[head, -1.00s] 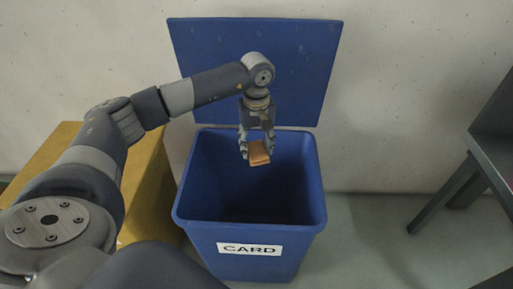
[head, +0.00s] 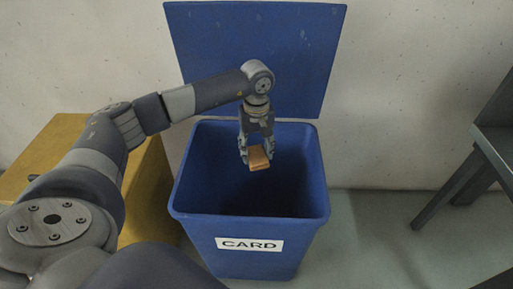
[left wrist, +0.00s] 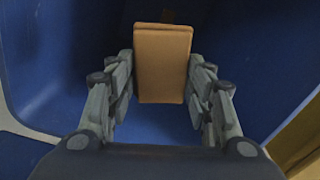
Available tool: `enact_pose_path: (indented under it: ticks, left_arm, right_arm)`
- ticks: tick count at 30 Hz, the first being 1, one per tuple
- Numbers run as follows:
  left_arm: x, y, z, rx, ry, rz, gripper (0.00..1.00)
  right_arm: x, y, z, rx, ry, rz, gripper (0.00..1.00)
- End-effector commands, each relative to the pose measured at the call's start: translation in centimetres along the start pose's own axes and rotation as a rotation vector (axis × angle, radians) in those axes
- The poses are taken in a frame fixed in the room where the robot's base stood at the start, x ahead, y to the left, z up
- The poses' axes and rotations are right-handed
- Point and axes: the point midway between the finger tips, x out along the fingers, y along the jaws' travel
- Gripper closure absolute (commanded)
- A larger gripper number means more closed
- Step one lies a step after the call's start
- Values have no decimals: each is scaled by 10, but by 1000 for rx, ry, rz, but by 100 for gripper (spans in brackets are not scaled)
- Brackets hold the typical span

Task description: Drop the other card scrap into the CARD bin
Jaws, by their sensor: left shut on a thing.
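The CARD bin (head: 190,207) is blue, with its lid (head: 310,60) raised against the wall and a white label (head: 249,245) on the front. My left gripper (head: 257,155) points down over the bin's opening. It is shut on a small orange-brown card scrap (head: 260,160). In the left wrist view the scrap (left wrist: 162,62) sits between both fingers of the gripper (left wrist: 160,85), with the blue inside of the bin around it. The bin's floor is dark in the head view. My right gripper is not in view.
A yellow box (head: 148,185) stands left of the bin, partly behind my left arm. A dark grey table or stand (head: 495,140) is at the right edge. Grey floor (head: 385,235) is clear between it and the bin.

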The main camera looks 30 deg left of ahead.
Motion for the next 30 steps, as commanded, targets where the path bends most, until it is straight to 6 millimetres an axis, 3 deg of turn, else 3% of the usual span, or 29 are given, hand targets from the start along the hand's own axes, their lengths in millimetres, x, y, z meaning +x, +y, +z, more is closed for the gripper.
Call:
enact_pose_path:
  ticks: [7,8,11,23,30]
  left_arm:
    - [0,0,0,0,0,0,68]
    - [0,0,0,0,0,0,50]
    - [0,0,0,0,0,0,29]
    - [-3,0,0,0,0,1,29]
    - [-41,1,-1,-1,3,4,29]
  right_arm:
    - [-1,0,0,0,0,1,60]
    - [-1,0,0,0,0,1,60]
    - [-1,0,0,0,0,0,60]
    - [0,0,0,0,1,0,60]
    - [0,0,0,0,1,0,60]
